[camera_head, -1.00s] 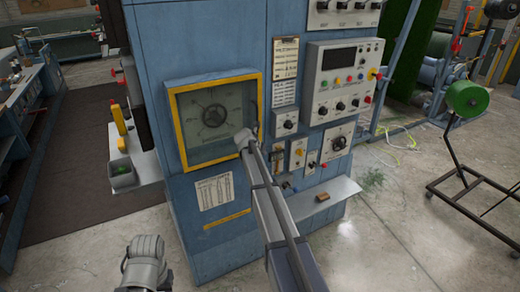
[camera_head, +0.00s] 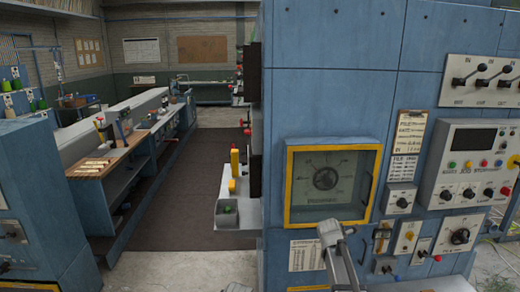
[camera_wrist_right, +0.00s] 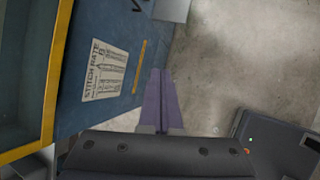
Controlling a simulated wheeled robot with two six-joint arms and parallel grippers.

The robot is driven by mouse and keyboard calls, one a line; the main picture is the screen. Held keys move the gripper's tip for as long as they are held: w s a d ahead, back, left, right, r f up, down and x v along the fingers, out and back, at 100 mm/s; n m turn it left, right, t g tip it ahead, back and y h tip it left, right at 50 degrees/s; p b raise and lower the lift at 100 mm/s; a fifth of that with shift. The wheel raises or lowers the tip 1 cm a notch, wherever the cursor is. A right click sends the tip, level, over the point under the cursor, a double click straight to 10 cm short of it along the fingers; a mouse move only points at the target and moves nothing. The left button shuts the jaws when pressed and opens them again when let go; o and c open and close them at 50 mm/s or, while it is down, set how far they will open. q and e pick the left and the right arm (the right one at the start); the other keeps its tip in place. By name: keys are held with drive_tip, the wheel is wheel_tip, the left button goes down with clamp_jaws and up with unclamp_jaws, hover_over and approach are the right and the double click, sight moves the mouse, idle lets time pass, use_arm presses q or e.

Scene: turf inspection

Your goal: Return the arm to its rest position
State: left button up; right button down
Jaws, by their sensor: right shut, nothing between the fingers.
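My right gripper (camera_wrist_right: 161,100) shows in the right wrist view as two purple-grey fingers pressed together, shut and empty. It is over the concrete floor and beside the blue machine's lower panel, touching nothing that I can see. In the head view, a grey part of my right arm rises from the bottom edge in front of the yellow-framed dial window (camera_head: 331,184); its fingers cannot be made out there.
The blue machine (camera_head: 333,80) stands close in front, with a control panel (camera_head: 478,165) at right. A printed card (camera_wrist_right: 106,70) is on the machine. A dark floor mat (camera_head: 185,190) lies clear beyond, beside a workbench (camera_head: 105,165).

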drive_tip(key=s+a+f+m+g+y+b, duration=0.1)
drive_tip(key=s+a+f+m, duration=0.3)
drive_tip(key=s+a, duration=0.4)
drive_tip(key=s+a+f+m+g+y+b, duration=0.1)
drive_tip(key=s+a+f+m+b, duration=0.3)
drive_tip(key=s, duration=0.9)
drive_tip(key=s+a+f+m+g+y+b, duration=0.1)
drive_tip(key=s+a+f+m, duration=0.4)
drive_tip(key=s+a, duration=0.5)
drive_tip(key=a+m+g+b, duration=0.1)
drive_tip(key=a+m+b, duration=0.1)
drive_tip(key=a, duration=0.1)
drive_tip(key=shift+s+m+g+y, duration=0.3)
drive_tip(key=shift+s+g, duration=0.05)
drive_tip(key=shift+g, duration=0.05)
